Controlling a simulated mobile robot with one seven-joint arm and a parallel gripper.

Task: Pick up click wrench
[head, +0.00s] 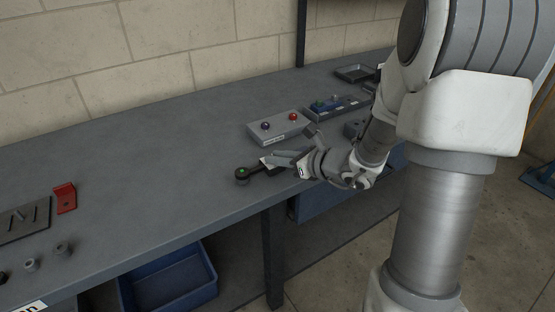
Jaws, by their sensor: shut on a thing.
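The click wrench (245,173) shows in the head view as a dark tool with a round head and a green dot, low over or on the grey workbench near its front edge. My gripper (273,162) comes in from the right and is shut on the wrench just behind its head. The rest of the wrench is hidden by the fingers and wrist. I cannot tell whether the wrench touches the bench top.
A grey box with a dark and a red knob (278,128) stands behind my gripper. A tray with blue parts (333,106) is to its right. A red bracket (65,198) and small fittings (63,248) lie at left. The bench middle (150,170) is clear. Blue bins (168,284) sit below.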

